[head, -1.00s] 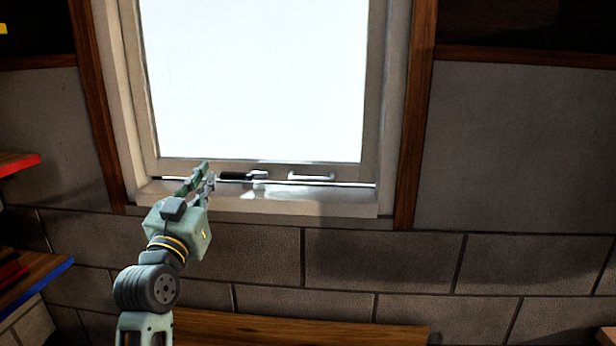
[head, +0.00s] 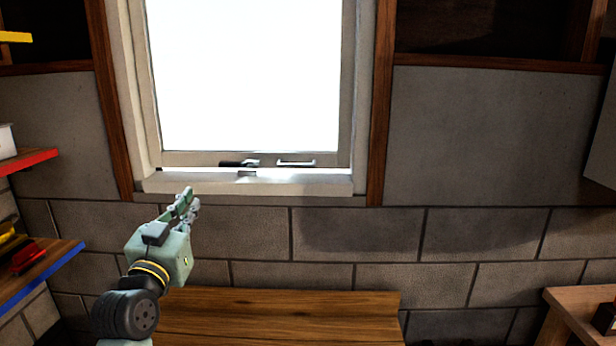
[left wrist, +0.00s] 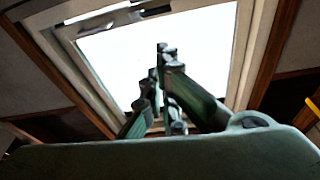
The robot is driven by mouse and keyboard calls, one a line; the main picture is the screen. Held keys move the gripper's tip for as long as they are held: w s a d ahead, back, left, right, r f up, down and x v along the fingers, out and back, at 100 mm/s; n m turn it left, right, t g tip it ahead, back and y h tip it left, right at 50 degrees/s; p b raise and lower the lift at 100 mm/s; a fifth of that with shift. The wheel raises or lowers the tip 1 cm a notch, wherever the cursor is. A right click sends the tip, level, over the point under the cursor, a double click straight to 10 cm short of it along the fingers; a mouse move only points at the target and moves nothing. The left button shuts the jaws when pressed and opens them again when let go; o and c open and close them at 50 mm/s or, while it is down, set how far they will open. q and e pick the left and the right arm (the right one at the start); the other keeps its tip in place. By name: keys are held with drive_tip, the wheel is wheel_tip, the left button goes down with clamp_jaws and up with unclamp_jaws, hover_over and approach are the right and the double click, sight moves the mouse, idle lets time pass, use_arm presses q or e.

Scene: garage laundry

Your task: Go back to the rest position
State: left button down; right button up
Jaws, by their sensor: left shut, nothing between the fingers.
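My left gripper (head: 187,200) is shut and empty, raised in front of the wall just below the window sill in the head view. In the left wrist view its dark green fingers (left wrist: 163,75) stand together against the bright window. The window (head: 245,80) has a pale frame, with a dark latch (head: 238,163) and a light handle (head: 296,163) along its lower edge. The gripper appears apart from the latch and sill. My right gripper is not in view.
A wooden bench top (head: 280,310) lies below the window. Shelves with a red edge (head: 30,158) and a blue edge (head: 40,275) stand at the left. A wooden table (head: 580,310) is at the lower right. The wall between is bare.

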use_arm(q)
drive_tip(key=s+d+f+g, duration=0.2)
drive_tip(key=s+f+g, duration=0.45)
drive_tip(key=f, duration=0.85)
drive_tip(key=s+d+f+g, duration=0.25)
drive_tip(key=s+f, duration=0.65)
drive_tip(key=f, duration=0.5)
drive_tip(key=s+a+f+g+y, duration=0.1)
drive_tip(key=s+f+g, duration=0.4)
drive_tip(key=s, duration=0.8)
drive_tip(key=s+f+g+y, duration=0.1)
drive_tip(key=s+f+g, duration=0.2)
drive_tip(key=s+f, duration=0.65)
drive_tip(key=s+f+g+b, duration=0.1)
drive_tip(key=s+f, duration=0.1)
drive_tip(key=f, duration=1.1)
drive_tip(key=s+f, duration=0.2)
drive_tip(key=f, duration=1)
drive_tip(key=s+a+f+g+b, duration=0.1)
drive_tip(key=s+a+f, duration=0.2)
drive_tip(key=s+f, duration=1.4)
drive_tip(key=shift+f+g, duration=0.3)
drive_tip(key=shift+f, duration=0.1)
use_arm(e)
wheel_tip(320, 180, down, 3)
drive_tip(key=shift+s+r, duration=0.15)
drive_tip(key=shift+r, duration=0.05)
